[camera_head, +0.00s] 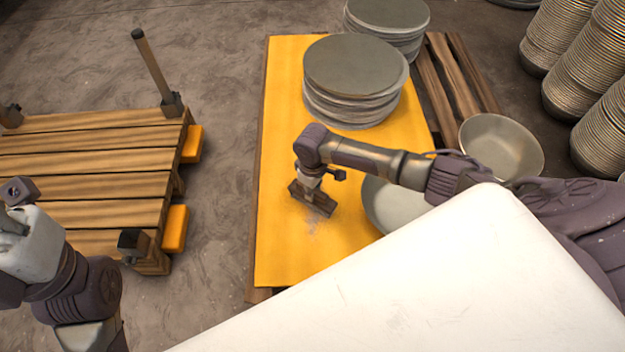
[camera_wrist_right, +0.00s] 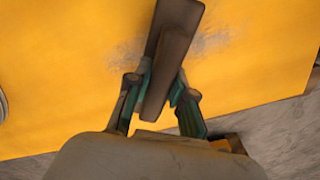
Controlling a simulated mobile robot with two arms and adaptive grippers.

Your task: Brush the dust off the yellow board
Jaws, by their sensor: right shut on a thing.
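The yellow board (camera_head: 282,90) lies flat on a wooden pallet in the middle of the head view. A grey patch of dust (camera_head: 314,224) is on its lower part, and dust also shows in the right wrist view (camera_wrist_right: 208,41). My right gripper (camera_head: 309,184) is shut on a dark brown brush (camera_head: 318,203). The brush is between the two fingers in the right wrist view (camera_wrist_right: 172,55), over the board beside the dust. I cannot tell whether its bristles touch the board. My left arm is at the left edge; its fingers are not clear.
A stack of grey discs (camera_head: 355,65) stands on the board's far part. A metal bowl (camera_head: 392,203) is partly hidden under my right arm. Another bowl (camera_head: 500,148) and tall bowl stacks (camera_head: 568,45) are at the right. A wooden pallet (camera_head: 85,160) with posts is at the left.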

